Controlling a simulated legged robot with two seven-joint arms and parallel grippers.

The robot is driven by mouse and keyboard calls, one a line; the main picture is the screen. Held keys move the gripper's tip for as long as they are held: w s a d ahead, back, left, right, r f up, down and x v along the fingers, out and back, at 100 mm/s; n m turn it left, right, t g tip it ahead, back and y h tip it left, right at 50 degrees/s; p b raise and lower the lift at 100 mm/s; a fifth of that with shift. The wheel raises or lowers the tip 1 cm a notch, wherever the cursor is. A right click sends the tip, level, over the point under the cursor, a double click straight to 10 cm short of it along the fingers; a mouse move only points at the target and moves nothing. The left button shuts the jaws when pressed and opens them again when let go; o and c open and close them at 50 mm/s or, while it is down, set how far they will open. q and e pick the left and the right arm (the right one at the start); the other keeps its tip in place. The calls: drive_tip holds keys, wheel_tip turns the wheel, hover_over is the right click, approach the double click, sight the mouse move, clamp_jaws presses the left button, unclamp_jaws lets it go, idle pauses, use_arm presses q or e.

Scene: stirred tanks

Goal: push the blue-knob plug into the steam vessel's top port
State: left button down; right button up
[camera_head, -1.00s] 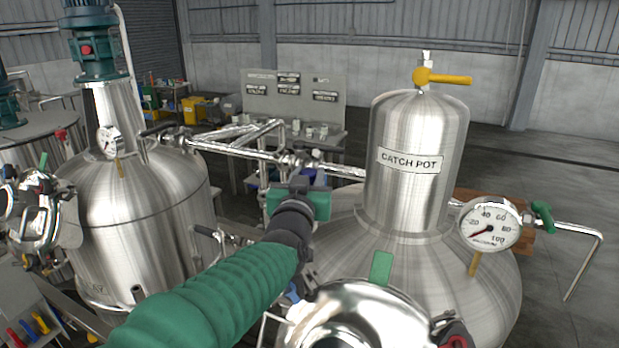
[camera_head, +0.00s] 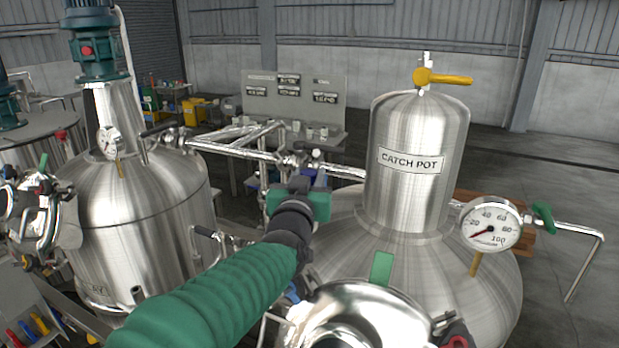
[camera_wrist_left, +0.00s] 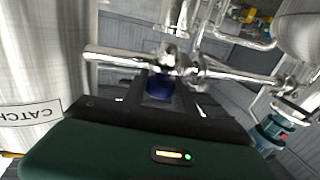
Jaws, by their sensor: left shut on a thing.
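My left gripper (camera_head: 308,184) reaches in from the lower left on a green-sleeved arm, its green body between the two vessels. It is shut on the blue-knob plug (camera_wrist_left: 159,87), of which I see only a dark blue part between the dark fingers in the left wrist view. The plug's lower end is hidden. No vessel label reads steam, and I cannot make out the top port. My right gripper is not in view.
The catch pot (camera_head: 415,190) stands on a wide steel vessel (camera_head: 440,275) at the right, with a yellow valve handle (camera_head: 445,77) on top and a pressure gauge (camera_head: 491,224) beside it. A pipe (camera_head: 235,152) runs behind the gripper. Another steel vessel (camera_head: 140,215) stands left.

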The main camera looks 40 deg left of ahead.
use_arm(q)
drive_tip(key=shift+f+b, duration=0.6)
drive_tip(key=c, duration=0.9)
unclamp_jaws()
